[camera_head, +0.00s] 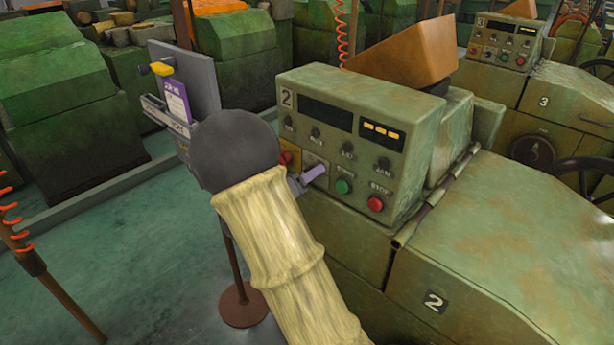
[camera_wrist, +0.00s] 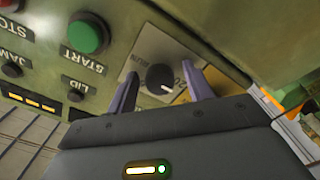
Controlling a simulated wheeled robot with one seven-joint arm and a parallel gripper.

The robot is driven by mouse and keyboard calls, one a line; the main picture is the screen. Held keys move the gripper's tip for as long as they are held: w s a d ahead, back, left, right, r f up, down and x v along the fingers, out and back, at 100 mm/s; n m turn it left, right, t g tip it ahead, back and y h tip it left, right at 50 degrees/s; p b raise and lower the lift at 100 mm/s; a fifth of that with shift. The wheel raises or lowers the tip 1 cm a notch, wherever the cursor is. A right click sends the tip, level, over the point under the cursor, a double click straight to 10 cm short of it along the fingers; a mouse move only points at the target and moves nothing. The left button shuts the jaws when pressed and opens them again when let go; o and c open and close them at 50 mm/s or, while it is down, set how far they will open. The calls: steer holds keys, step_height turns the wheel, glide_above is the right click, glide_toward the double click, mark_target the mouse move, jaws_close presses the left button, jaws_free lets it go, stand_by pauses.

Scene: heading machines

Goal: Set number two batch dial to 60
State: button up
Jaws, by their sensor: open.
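The number two machine's control box (camera_head: 350,150) is in the middle of the head view, with a "2" plate at its upper left. In the wrist view a small black dial (camera_wrist: 160,78) with a white pointer mark sits on a pale metal plate (camera_wrist: 152,50). The pointer aims to the lower right of the picture. The printed markings around it are partly hidden and I cannot read them surely. My gripper (camera_wrist: 161,73) is open, its two purple fingers on either side of the dial with gaps showing. In the head view my gripper (camera_head: 308,176) is at the box's lower left, hiding the dial.
A green START button (camera_head: 343,186) and a red STOP button (camera_head: 375,203) are right of the gripper. Several small black knobs (camera_head: 347,155) line the row above. A grey board with a purple card (camera_head: 177,101) stands at left. Machine three's box (camera_head: 505,43) is at the back right.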

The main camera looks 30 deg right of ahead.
steer(key=shift+c, duration=0.2)
steer(key=shift+a, duration=0.1)
steer(key=c, duration=0.9)
steer(key=shift+c, duration=0.2)
steer(key=shift+m, duration=0.3)
steer(key=m+b, duration=2)
steer(key=m, duration=0.3)
steer(key=shift+w, duration=0.2)
